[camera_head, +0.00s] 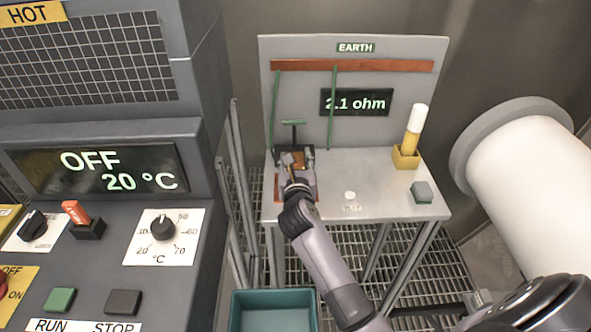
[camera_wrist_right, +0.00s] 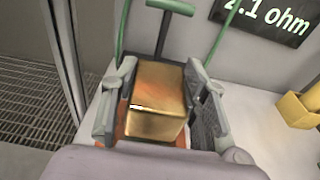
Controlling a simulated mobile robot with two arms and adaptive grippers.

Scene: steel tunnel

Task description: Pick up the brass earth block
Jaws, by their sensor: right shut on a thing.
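The brass earth block (camera_wrist_right: 155,118) is a shiny gold-coloured block between the two fingers of my right gripper (camera_wrist_right: 162,105) in the right wrist view. The right gripper is shut on it, one finger on each side. In the head view the block (camera_head: 299,158) is mostly hidden behind my right gripper (camera_head: 296,160), at the left of the grey bench (camera_head: 370,200). An orange-brown pad (camera_wrist_right: 122,130) shows around the block's base. I cannot tell whether the block touches it. A green T-shaped handle (camera_wrist_right: 171,6) stands just behind the block. My left gripper is not in view.
Green cables (camera_head: 333,110) hang from a copper bar (camera_head: 350,65). A display (camera_head: 355,102) reads 2.1 ohm. A yellow holder (camera_head: 406,157) with a white-topped stick stands at the bench's right. A teal bin (camera_head: 274,312) is below. A dark control cabinet (camera_head: 205,150) stands left.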

